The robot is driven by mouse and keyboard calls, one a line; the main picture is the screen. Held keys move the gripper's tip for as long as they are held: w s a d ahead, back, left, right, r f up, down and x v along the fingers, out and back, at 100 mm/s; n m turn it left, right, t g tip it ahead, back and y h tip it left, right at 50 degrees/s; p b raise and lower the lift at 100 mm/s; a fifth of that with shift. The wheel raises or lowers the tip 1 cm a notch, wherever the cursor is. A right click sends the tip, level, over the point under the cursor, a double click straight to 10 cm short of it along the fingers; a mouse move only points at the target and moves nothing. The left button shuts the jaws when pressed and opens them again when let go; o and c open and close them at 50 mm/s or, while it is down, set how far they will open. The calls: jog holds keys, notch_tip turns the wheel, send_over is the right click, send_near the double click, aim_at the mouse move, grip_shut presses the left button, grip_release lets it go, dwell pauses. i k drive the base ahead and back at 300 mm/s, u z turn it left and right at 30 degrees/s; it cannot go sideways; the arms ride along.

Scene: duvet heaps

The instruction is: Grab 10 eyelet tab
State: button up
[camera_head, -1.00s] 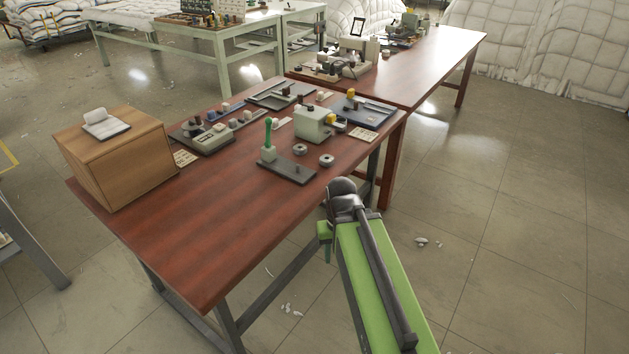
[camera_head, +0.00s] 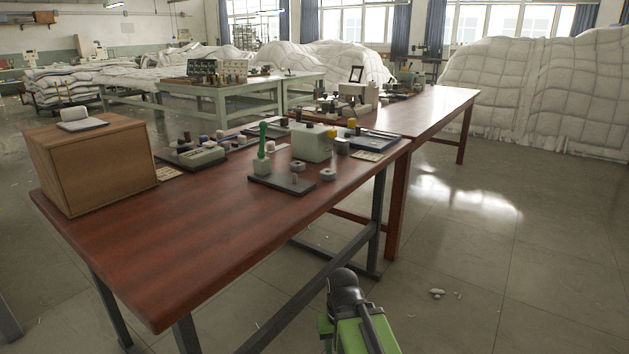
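I cannot pick out an eyelet tab marked 10; any tabs on the red-brown table (camera_head: 190,235) are too small to read. A cream card with small marks lies right of the wooden box (camera_head: 168,173), and another lies near the table's right edge (camera_head: 367,156). A green-handled hand press (camera_head: 263,150) stands on a dark base plate, with two grey rings (camera_head: 327,174) beside it. My green and black arm shows at the bottom, below and in front of the table, apart from everything on it. I do not see gripper fingers.
A wooden box (camera_head: 95,165) with a white roll and pad on top stands at the table's left. A pale grey machine (camera_head: 312,142) and trays fill the back. The table's front is bare. A second table (camera_head: 430,110) adjoins behind; floor at right is mostly clear.

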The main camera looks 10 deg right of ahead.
aim_at(325, 174)
jog(key=z, duration=0.05)
jog(key=i, duration=1.5)
jog(key=u, duration=0.05)
